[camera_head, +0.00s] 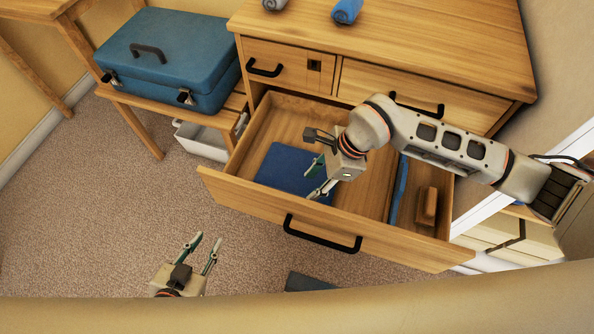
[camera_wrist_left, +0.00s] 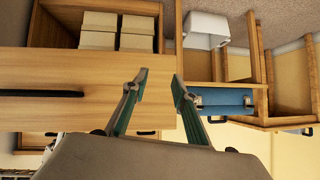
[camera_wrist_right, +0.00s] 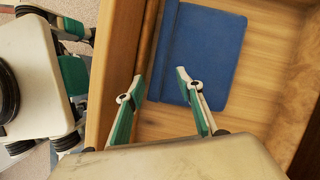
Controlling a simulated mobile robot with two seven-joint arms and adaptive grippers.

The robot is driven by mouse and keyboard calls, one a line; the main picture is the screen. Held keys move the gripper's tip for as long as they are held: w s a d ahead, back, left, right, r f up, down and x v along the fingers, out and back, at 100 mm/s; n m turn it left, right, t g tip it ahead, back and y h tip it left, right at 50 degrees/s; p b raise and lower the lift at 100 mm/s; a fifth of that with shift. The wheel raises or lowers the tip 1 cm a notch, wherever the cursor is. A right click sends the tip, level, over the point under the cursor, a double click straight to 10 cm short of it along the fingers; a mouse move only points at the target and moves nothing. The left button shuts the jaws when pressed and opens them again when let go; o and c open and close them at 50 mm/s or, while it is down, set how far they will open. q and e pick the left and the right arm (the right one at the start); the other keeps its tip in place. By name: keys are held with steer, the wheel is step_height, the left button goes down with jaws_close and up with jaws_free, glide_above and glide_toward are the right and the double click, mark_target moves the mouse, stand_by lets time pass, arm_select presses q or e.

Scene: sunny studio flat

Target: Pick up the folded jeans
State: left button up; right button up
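The folded jeans (camera_head: 287,168) are a flat, dark blue rectangle lying in the left part of the open drawer (camera_head: 255,205). They also show in the right wrist view (camera_wrist_right: 205,50). My right gripper (camera_head: 311,181) is open and empty above the drawer, at the right side of the jeans. In the right wrist view its fingertips (camera_wrist_right: 159,75) are apart, one overlapping the jeans' near edge in the picture; contact cannot be told. My left gripper (camera_head: 207,242) is open and empty in front of the drawer, over the carpet side.
The drawer also holds a narrow blue item (camera_head: 398,188) and a brown wooden block (camera_head: 427,205). A blue suitcase (camera_head: 170,60) lies on a bench at left, with a white bin (camera_head: 203,141) below. Rolled cloths, one blue (camera_head: 346,11), lie on the dresser top.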

step_height(320, 180, down, 2)
steer(key=shift+s+a+f, duration=0.1)
steer(key=shift+a, duration=0.05)
steer(key=shift+b+x, duration=0.4)
steer(key=shift+x, duration=0.4)
steer(key=b+x, duration=0.1)
steer(key=x, duration=0.3)
steer(key=shift+s+a+f, duration=0.1)
steer(key=shift+s+f, duration=0.05)
steer(key=shift+f, duration=0.05)
steer(key=shift+a+f+b, duration=0.15)
steer(key=shift+f+b, duration=0.05)
steer(key=shift+b, duration=0.1)
steer(key=shift+r, duration=0.1)
jaws_close()
arm_select(q)
steer(key=shift+w+d+f, duration=0.1)
steer(key=shift+d+f, duration=0.2)
steer(key=shift+f, duration=0.1)
